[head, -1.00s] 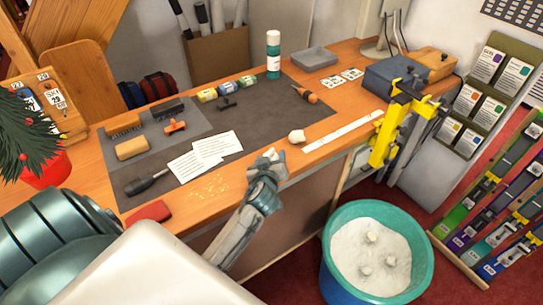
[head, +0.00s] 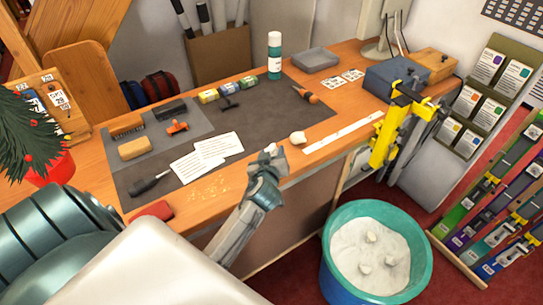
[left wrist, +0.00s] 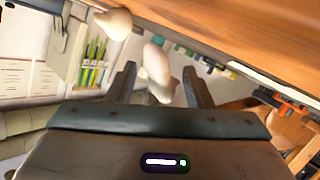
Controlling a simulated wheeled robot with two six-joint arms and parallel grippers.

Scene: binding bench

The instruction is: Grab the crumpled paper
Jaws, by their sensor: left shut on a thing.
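A white crumpled paper (left wrist: 157,70) is between the two dark fingers of my left gripper (left wrist: 160,85) in the left wrist view. In the head view my left gripper (head: 272,157) is at the front edge of the bench, with only a little of this paper (head: 270,148) showing at its tips. A second white crumpled ball (head: 298,138) lies on the bench just right of the gripper, apart from it. It seems to be the pale lump at upper left in the wrist view (left wrist: 115,22). My right gripper is not in view.
A teal bucket (head: 326,262) with white contents and several pale lumps stands on the floor at lower right. Yellow clamps (head: 388,135) hang at the bench's right end. A white strip (head: 345,132), printed sheets (head: 207,155) and tools lie on the bench (head: 322,152).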

